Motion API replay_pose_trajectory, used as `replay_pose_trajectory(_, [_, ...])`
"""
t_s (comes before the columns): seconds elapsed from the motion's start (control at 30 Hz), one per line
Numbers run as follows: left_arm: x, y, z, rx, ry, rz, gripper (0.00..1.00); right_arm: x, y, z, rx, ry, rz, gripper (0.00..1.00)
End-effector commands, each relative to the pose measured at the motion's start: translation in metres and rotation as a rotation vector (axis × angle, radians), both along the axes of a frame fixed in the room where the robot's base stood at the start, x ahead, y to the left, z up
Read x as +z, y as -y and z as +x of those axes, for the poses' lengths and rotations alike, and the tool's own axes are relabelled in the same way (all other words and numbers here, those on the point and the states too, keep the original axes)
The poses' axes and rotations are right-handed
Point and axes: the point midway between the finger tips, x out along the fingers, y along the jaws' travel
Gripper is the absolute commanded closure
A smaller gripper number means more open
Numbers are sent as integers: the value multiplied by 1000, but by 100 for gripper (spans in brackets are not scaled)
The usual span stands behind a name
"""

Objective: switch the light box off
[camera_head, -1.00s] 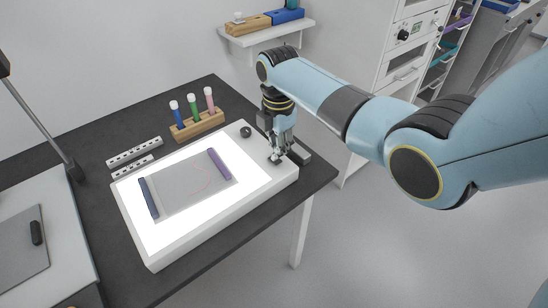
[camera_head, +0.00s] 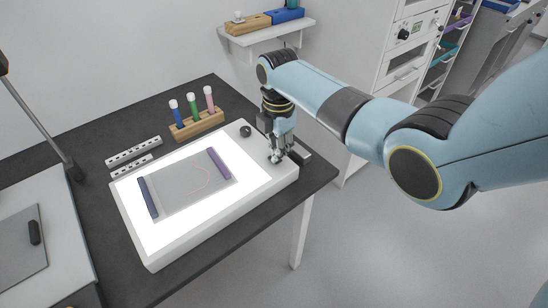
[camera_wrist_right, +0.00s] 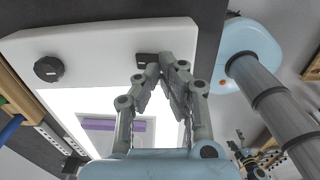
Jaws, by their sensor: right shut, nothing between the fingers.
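The light box (camera_head: 160,258) lies on the dark table, and its panel glows bright white. It also shows in the wrist view (camera_wrist_right: 100,42). On its rim are a round dark knob (camera_head: 246,131), also in the wrist view (camera_wrist_right: 48,69), and a small black switch (camera_wrist_right: 147,58). My right gripper (camera_head: 276,159) points down over the rim at the box's right end. In the wrist view its closed, empty fingertips (camera_wrist_right: 162,62) are right beside the switch and partly cover it. I cannot tell whether they touch it. My left gripper is out of view.
A clear sheet (camera_head: 185,185) with a purple bar (camera_head: 219,163) and a dark blue bar (camera_head: 148,197) lies on the panel. A wooden rack (camera_head: 197,124) with coloured vials and white slotted strips (camera_head: 134,151) stand behind. A grey board (camera_head: 20,250) is at left.

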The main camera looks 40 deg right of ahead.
Motion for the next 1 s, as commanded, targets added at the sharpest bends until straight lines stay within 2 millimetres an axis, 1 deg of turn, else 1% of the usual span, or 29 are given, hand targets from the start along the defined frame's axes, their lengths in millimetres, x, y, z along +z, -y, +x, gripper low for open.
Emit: replay_pose_trajectory(1.0, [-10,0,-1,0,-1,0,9,-16,0,0,0,1,0,100])
